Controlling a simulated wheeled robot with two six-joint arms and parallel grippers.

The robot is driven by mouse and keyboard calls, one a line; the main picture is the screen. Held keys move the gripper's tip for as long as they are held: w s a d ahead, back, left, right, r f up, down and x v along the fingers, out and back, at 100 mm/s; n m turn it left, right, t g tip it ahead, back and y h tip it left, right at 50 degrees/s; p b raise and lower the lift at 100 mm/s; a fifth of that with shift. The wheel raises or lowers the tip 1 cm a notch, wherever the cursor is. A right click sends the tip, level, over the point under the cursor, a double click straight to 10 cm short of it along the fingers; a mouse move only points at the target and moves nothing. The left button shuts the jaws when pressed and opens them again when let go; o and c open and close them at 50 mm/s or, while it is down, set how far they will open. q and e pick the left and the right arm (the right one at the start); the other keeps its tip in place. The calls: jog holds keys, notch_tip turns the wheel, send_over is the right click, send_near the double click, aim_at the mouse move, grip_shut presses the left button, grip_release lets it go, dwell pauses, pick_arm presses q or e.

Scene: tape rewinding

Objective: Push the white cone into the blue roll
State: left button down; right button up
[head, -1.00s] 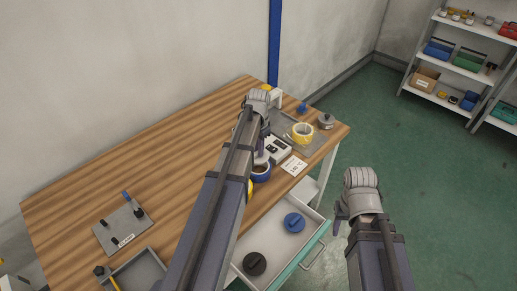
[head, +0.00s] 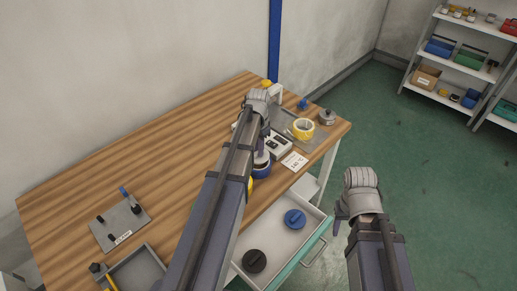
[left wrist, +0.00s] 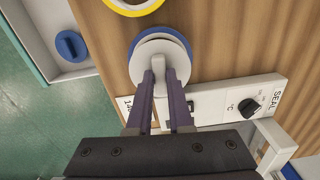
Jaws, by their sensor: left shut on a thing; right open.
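The white cone (left wrist: 160,46) is seen from above in the left wrist view as round white discs with a knob. My left gripper (left wrist: 159,76) is shut on that knob. The blue roll (left wrist: 136,43) lies under the cone on the wooden table, and its rim shows around the white disc. The cone is roughly centred over the roll and hides its core; how deep it sits cannot be told. In the head view the blue roll (head: 262,173) is partly hidden by my left arm. My right gripper (head: 341,215) is open and empty, off the table's right side.
A yellow roll (left wrist: 135,4) lies close to the blue one. A white sealing device (left wrist: 225,98) stands beside the cone. An open drawer (head: 283,242) holds a blue and a black disc. A slotted plate (head: 118,226) and a grey tray (head: 138,270) lie at the left.

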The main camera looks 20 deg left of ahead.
pick_arm(q)
jog(key=shift+f, duration=0.2)
jog(key=shift+f+b, duration=0.7)
jog(key=shift+b, duration=0.2)
jog(key=shift+f+b, duration=0.4)
jog(key=c, duration=0.5)
grip_release()
jog(key=shift+r, duration=0.1)
notch_tip(320, 180, up, 7)
jog(key=p, duration=0.7)
dwell(0.3)
